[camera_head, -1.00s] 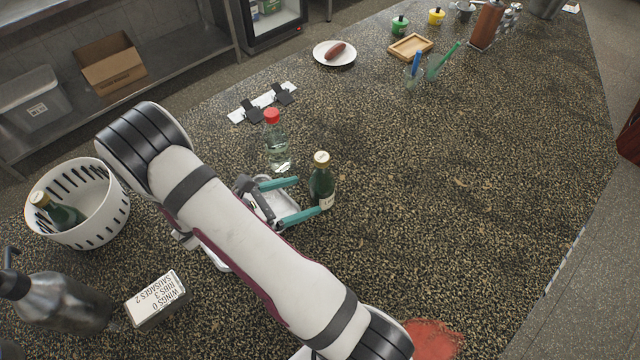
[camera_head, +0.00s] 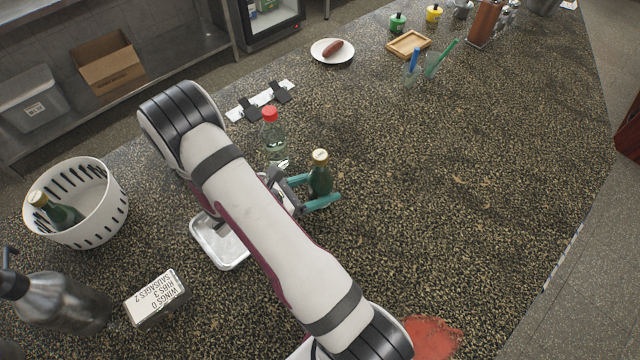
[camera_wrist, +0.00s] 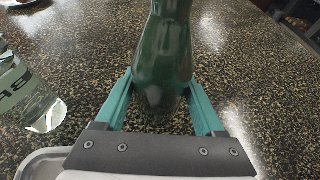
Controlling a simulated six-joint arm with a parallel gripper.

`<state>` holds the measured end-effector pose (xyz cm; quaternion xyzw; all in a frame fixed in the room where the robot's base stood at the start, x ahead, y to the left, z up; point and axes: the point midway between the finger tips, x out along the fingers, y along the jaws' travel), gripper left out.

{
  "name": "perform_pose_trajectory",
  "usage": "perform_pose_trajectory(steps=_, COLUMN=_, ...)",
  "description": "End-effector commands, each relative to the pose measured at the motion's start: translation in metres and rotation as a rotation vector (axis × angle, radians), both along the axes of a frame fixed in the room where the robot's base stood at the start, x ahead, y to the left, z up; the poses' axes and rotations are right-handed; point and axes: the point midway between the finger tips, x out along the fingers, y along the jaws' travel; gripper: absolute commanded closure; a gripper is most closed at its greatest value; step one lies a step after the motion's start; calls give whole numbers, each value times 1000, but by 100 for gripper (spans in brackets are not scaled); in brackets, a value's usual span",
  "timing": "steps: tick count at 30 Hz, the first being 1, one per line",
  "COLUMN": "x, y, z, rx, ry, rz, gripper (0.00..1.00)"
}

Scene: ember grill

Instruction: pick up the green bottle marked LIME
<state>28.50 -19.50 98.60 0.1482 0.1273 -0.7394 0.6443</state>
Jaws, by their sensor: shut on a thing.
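A dark green bottle with a cream cap (camera_head: 320,172) stands upright on the speckled counter. My gripper (camera_head: 322,199) is shut on it, with teal fingers on either side of its body. In the wrist view the green bottle (camera_wrist: 164,55) fills the middle, between the fingers (camera_wrist: 163,92). No label can be read on the side that shows. Another green bottle (camera_head: 58,212) leans inside the white basket (camera_head: 118,207); its label cannot be read either.
A clear bottle with a red cap (camera_head: 273,138) stands close behind the gripper. A metal tray (camera_head: 222,250) lies under my arm. A lettered white box (camera_head: 155,297) and a steel pump bottle (camera_head: 62,303) stand at the front left. The counter to the right is clear.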

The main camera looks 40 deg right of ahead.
Motion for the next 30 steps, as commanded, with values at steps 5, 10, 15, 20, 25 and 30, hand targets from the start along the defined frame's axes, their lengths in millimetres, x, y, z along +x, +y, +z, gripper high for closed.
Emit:
perform_pose_trajectory(steps=5, x=0, y=0, z=0, rx=0, ry=0, rz=0, gripper=100)
perform_pose_trajectory(steps=10, x=0, y=0, z=0, rx=-1, ry=-1, rz=0, gripper=100)
perform_pose_trajectory(steps=15, x=0, y=0, z=3, rx=-1, ry=-2, rz=-1, gripper=100)
perform_pose_trajectory(steps=20, x=1, y=0, z=28, rx=-2, ry=-5, rz=0, gripper=100)
perform_pose_trajectory(steps=25, x=1, y=0, z=72, rx=-1, ry=-8, rz=-1, gripper=100)
perform_pose_trajectory(steps=30, x=4, y=14, z=102, rx=-3, ry=-4, rz=75, gripper=100)
